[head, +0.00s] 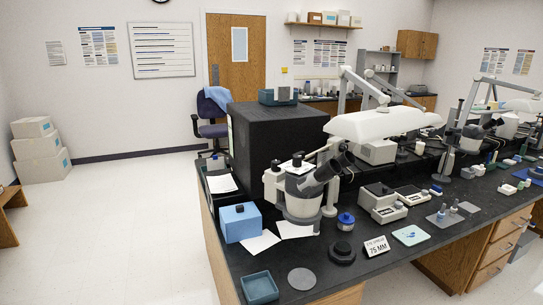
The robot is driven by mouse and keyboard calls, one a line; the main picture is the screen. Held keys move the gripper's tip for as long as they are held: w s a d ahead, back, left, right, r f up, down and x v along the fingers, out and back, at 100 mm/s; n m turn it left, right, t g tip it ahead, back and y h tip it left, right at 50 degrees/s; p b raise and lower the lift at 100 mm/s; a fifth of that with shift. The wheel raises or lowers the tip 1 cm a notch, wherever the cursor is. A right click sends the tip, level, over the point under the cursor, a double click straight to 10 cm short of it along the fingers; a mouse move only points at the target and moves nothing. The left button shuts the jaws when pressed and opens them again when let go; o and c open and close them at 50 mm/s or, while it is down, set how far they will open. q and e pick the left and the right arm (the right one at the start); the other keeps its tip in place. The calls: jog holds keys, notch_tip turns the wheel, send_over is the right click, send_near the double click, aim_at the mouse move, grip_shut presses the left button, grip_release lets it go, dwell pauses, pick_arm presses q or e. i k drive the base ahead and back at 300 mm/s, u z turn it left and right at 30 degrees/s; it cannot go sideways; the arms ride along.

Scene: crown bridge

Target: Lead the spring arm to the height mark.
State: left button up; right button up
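A white jointed arm (363,88) rises over the black bench and carries a long white lamp head (372,124). It looks like the spring arm, but I cannot be sure. A grey and white microscope (302,207) with angled eyepieces stands below and left of the lamp head. A small white card (376,247) at the front of the bench reads "75 MM" under a smaller line that I cannot read surely. I cannot make out a height mark on any post. Neither of my grippers is in view.
The black bench (352,281) holds a blue box (241,222), a teal tray (259,288), a grey disc (302,279), a round black base (342,252) and grey devices (382,203). A tall black box (273,135) stands behind the microscope.

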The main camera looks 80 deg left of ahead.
aim_at(329, 147)
jog(key=u, duration=1.4)
